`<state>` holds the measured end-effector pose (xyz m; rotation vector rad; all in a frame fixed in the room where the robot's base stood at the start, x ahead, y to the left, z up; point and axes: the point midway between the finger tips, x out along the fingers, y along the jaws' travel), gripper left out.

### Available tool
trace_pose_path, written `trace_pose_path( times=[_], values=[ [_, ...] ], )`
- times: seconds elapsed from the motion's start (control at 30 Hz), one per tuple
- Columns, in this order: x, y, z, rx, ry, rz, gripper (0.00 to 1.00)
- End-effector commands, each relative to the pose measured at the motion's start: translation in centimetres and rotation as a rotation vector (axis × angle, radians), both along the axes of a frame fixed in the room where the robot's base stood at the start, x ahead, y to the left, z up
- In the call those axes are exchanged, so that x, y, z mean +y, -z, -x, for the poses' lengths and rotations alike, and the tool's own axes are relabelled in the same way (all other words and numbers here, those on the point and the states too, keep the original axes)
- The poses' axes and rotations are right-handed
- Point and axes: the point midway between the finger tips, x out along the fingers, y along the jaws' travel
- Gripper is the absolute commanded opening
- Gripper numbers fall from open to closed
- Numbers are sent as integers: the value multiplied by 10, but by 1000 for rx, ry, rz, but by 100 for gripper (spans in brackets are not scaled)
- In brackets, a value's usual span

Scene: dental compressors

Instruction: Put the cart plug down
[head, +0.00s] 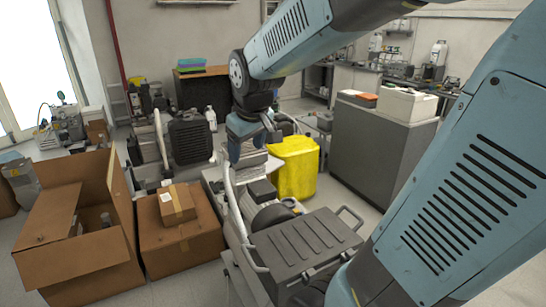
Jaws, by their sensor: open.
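My gripper (254,147) hangs at the end of my blue-grey arm near the middle of the head view. It points down with its fingers apart, above a wheeled compressor cart (232,205) with a pale tubular handle. I cannot make out the cart plug; it is too small or hidden near the gripper and cart. I see nothing clearly held between the fingers.
A dark grey case (312,243) stands front centre, and a yellow bin (296,168) is right of the gripper. Cardboard boxes (180,235) fill the left floor. A grey cabinet (372,142) stands behind right. Another dark compressor unit (190,138) stands behind left.

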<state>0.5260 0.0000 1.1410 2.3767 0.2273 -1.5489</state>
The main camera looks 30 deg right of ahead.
Motion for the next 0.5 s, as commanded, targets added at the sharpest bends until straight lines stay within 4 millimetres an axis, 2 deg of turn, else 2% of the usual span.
trace_pose_path(
  times=[0.1, 0.3, 0.5],
  values=[
    [-3, -15, 33, -25, 70, -39, 70],
    [-6, -29, 86, -53, 182, -105, 70],
    [-3, -34, 123, -72, 261, -155, 70]
  ],
)
